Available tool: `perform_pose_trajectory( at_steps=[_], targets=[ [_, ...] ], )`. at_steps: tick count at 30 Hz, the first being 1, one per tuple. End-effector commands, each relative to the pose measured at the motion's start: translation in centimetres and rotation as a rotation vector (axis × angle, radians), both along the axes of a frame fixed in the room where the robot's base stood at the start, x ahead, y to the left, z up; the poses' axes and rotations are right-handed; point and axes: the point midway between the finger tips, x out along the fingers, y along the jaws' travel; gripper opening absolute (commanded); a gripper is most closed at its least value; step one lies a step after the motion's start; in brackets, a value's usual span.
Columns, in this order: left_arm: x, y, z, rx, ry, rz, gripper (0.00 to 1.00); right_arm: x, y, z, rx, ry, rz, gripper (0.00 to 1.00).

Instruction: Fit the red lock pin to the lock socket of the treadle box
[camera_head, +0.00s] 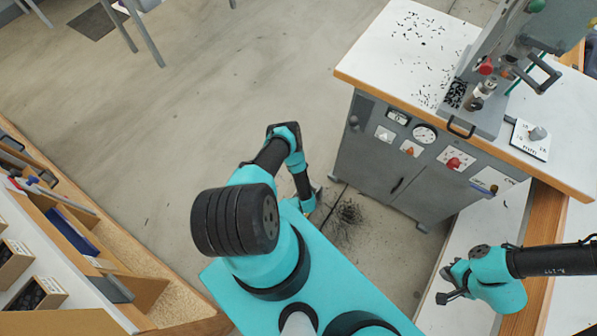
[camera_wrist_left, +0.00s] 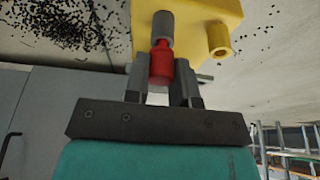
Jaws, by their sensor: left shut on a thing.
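In the left wrist view my left gripper (camera_wrist_left: 162,85) is shut on the red lock pin (camera_wrist_left: 161,64), which stands between its two grey fingers. The pin's narrow end points at a grey cylinder (camera_wrist_left: 162,27) on the yellow treadle box (camera_wrist_left: 205,14) and looks in line with it. I cannot tell whether it only touches or is inside. A yellow tube (camera_wrist_left: 219,40) sticks out of the box to the right. In the head view the pin and box are hidden behind my left arm. My right gripper (camera_head: 443,285) is at lower right, its fingers apart and empty.
A grey cabinet (camera_head: 400,165) with a white worktop (camera_head: 385,50) carries the press (camera_head: 490,85) at upper right. Dark specks (camera_head: 347,213) litter the floor near it. Wooden shelving (camera_head: 100,250) lies at left. The floor at upper left is mostly clear.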

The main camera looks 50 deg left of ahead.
Motion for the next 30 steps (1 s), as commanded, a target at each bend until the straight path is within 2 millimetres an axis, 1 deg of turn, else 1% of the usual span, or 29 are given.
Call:
perform_pose_trajectory(
  at_steps=[19, 24, 25, 30],
  targets=[
    [-0.04, -0.05, -1.02, 0.0, 0.0, 0.0, 0.0, 0.0, 0.0, 0.0, 0.0, 0.0, 0.0, 0.0],
    [-0.02, -0.02, -1.01, 0.0, 0.0, 0.0, 0.0, 0.0, 0.0, 0.0, 0.0, 0.0, 0.0, 0.0],
    [-0.02, -0.02, -1.01, 0.0, 0.0, 0.0, 0.27, 0.0, 0.0, 0.0, 0.0, 0.0, 0.0, 0.0],
    [-0.01, -0.01, -1.01, 0.0, 0.0, 0.0, 0.43, 0.0, 0.0, 0.0, 0.0, 0.0, 0.0, 0.0]
  ],
)
